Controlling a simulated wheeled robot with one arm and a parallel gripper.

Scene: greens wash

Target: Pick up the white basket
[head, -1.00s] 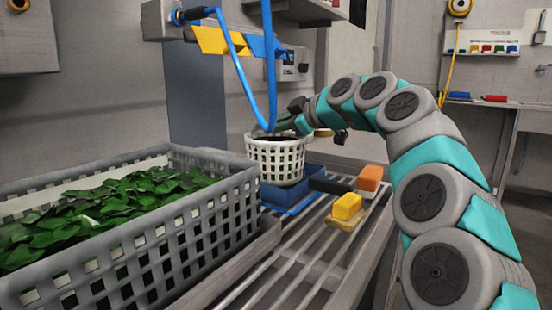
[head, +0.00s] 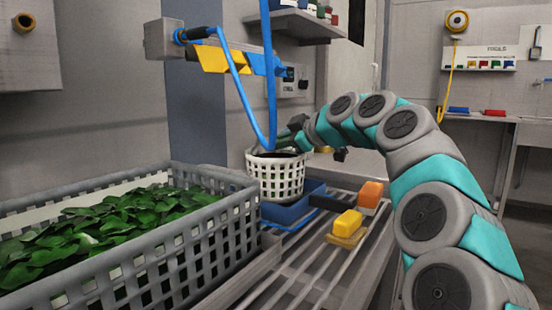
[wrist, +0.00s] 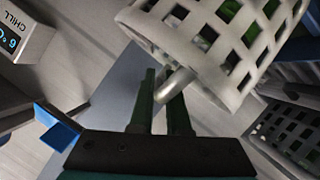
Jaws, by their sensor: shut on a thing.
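The white basket (head: 275,178), a round one with square holes, is at the middle of the head view, upright at the blue block or tray (head: 290,212). I cannot tell whether it rests there or hangs just clear. It fills the upper right of the wrist view (wrist: 190,35), with green showing through its holes. My gripper (head: 298,138) is at its rim on the far right side. In the wrist view its dark green fingers (wrist: 160,98) are shut on the short metal handle (wrist: 174,86) of the basket.
A grey crate of green leaves (head: 190,245) stands at the left. A yellow block (head: 347,224) and an orange block (head: 371,193) are on the slatted rack (head: 300,270). A blue hose (head: 268,80) hangs down by the basket. A wall shelf (head: 295,25) is above.

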